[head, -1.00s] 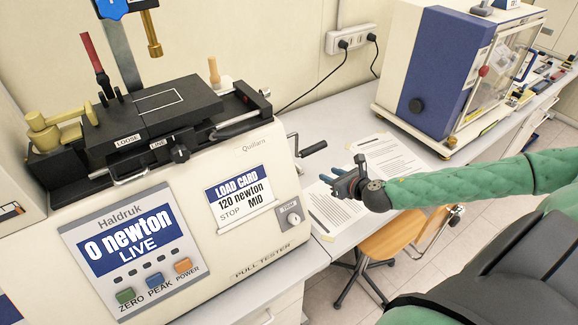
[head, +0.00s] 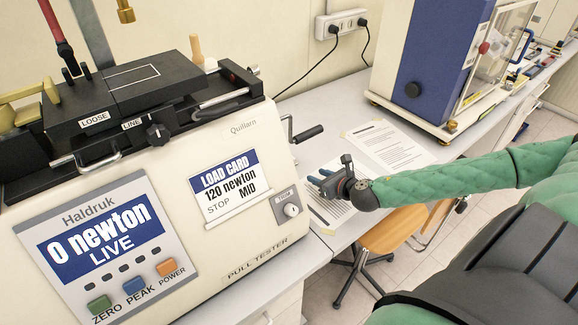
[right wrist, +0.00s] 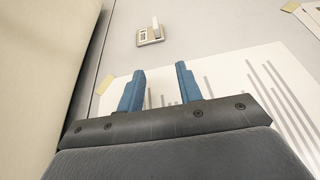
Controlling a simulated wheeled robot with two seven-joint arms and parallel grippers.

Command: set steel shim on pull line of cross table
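The cross table is a black block (head: 105,98) on top of the pull tester, with a white outlined rectangle on its top. A LINE label (head: 132,124) and a LOOSE label (head: 94,120) sit on its front edge, beside a black knob (head: 158,134). I cannot make out a steel shim for certain. A small beige item with a pale upright piece (right wrist: 150,35) lies on the bench ahead of my right gripper. My right gripper (head: 321,182) is open and empty over the printed sheets, right of the tester. Its blue fingers are apart in the wrist view (right wrist: 158,78). My left gripper is out of view.
The pull tester (head: 262,225) shows 0 newton LIVE; its load card (head: 227,185) reads 120 newton, STOP MID. A crank (head: 305,133) juts from its right side. A blue and white cabinet (head: 418,65) stands farther back. A wooden stool (head: 395,230) is below the bench edge.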

